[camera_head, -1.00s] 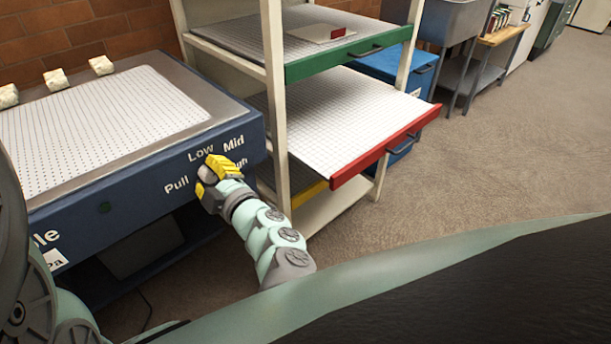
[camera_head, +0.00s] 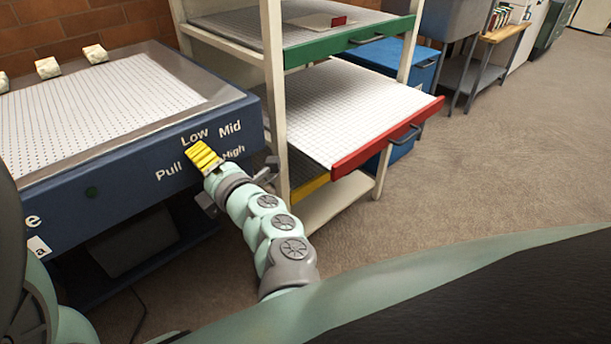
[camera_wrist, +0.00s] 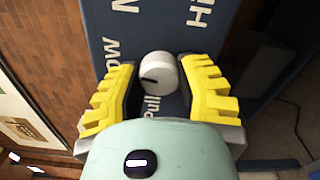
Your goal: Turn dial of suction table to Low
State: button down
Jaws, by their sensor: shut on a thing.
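The suction table (camera_head: 90,185) is at the left of the head view, with a blue front and a white perforated top. Its front carries the labels Pull, Low, Mid and High around the dial. In the wrist view, the silver-grey dial (camera_wrist: 159,74) sits between the yellow fingers of my gripper (camera_wrist: 161,92), which is shut on it. A dark mark shows on the dial's left side, between the Low and Pull labels. In the head view, my gripper (camera_head: 204,157) is at the panel below Low and hides the dial.
A cream rack stands just right of the table, with a green-fronted drawer (camera_head: 348,49) and a pulled-out red-fronted drawer (camera_head: 388,138). Several pale blocks (camera_head: 48,68) lie along the table's back edge. The floor (camera_head: 500,150) to the right is open.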

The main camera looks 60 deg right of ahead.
jog(key=shift+f+n+b, duration=0.1)
jog(key=shift+n+b, duration=0.35)
jog(key=shift+n, duration=0.45)
jog(key=c, duration=0.5)
grip_release()
jog(key=v, duration=1.2)
